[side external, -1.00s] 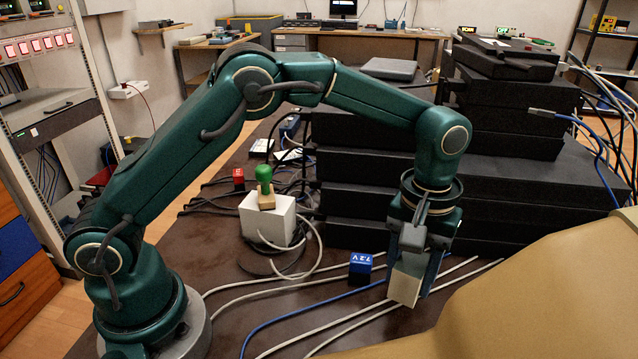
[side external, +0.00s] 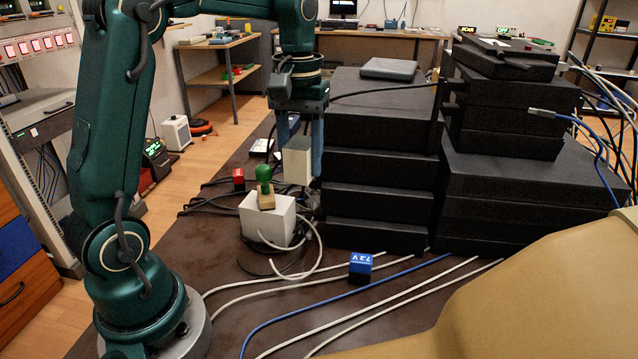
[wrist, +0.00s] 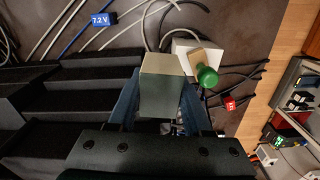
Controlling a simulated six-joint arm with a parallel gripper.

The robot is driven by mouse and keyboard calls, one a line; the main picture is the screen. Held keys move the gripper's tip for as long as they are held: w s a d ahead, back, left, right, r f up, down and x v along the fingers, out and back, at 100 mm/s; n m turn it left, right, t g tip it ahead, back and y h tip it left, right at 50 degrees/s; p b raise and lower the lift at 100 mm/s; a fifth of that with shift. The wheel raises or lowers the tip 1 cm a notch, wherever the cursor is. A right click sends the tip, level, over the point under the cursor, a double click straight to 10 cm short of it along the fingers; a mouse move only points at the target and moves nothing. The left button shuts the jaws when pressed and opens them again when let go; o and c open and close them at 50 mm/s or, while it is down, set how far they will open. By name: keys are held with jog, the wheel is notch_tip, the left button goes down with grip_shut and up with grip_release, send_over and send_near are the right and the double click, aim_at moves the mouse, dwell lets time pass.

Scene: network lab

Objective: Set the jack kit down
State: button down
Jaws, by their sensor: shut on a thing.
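The jack kit, a pale box-shaped block (side external: 297,161), hangs between the fingers of my gripper (side external: 300,150). My gripper is shut on it and holds it up in the air, beside the left end of the black stacked units. In the wrist view the jack kit (wrist: 161,84) sits between the two blue-grey fingers (wrist: 160,108). In the side view it appears just right of and above the white box with the green-knobbed stamp. What lies directly beneath it is partly hidden.
A white box (side external: 258,226) carries a green-knobbed stamp (side external: 264,180). A blue 7.2 V block (side external: 360,265) and a red block (side external: 238,178) stand on the brown table (side external: 215,250). Black stacked units (side external: 375,170) rise close on the right. Cables cross the table.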

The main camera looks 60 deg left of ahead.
jog(key=s+a+r+n, duration=0.2)
jog(key=s+a+n, duration=0.4)
jog(key=a, duration=0.3)
jog(key=n, duration=0.4)
send_over(212, 221)
notch_tip(212, 221, down, 13)
jog(key=shift+f, duration=2.25)
jog(key=shift+f, duration=0.1)
jog(key=shift+c, duration=1.7)
grip_release()
